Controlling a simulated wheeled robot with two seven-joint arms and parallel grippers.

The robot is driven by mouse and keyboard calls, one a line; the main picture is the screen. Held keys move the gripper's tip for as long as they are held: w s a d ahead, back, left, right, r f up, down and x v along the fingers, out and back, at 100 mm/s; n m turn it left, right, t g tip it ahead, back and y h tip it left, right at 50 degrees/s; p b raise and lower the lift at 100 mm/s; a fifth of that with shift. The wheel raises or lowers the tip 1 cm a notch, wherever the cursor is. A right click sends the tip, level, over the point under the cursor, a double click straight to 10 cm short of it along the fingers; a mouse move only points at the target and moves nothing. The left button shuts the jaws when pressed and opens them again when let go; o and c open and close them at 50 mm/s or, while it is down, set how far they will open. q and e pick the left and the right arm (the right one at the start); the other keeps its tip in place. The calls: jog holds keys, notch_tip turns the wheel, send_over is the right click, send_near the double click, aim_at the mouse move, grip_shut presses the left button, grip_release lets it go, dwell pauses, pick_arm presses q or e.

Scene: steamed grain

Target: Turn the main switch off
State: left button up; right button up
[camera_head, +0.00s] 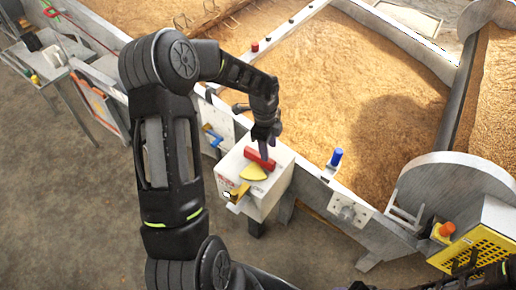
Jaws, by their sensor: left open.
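A white switch box (270,194) stands on a support at the edge of the grain bed, in the middle of the head view. Its top carries a red switch handle (259,159) with a yellow piece (253,173) beside it. My left gripper (264,146) points down at the red handle from above and behind. It is open, and its fingers overlap the handle's far side in the picture. I cannot tell whether they touch it.
Steamed grain (350,95) fills the large bed behind the box. A blue knob (336,157) stands on the bed's rim to the right. A yellow guard (480,245) with an orange button (446,230) is at lower right. Floor at lower left is clear.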

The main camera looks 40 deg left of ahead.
aim_at(253, 166)
pick_arm(q)
jog(key=a+r+m, duration=0.1)
jog(key=a, duration=0.1)
jog(key=a+r+m, duration=0.1)
jog(key=r, duration=0.1)
jog(key=shift+s+a+g+y, duration=0.2)
jog(key=shift+a+g+y, duration=0.1)
jog(key=shift+a+y, duration=0.1)
jog(key=shift+f, duration=0.1)
jog(key=shift+d+f+p, duration=0.1)
jog(key=shift+f+p, duration=0.2)
jog(key=shift+f, duration=3.6)
jog(key=shift+c, duration=0.3)
grip_shut()
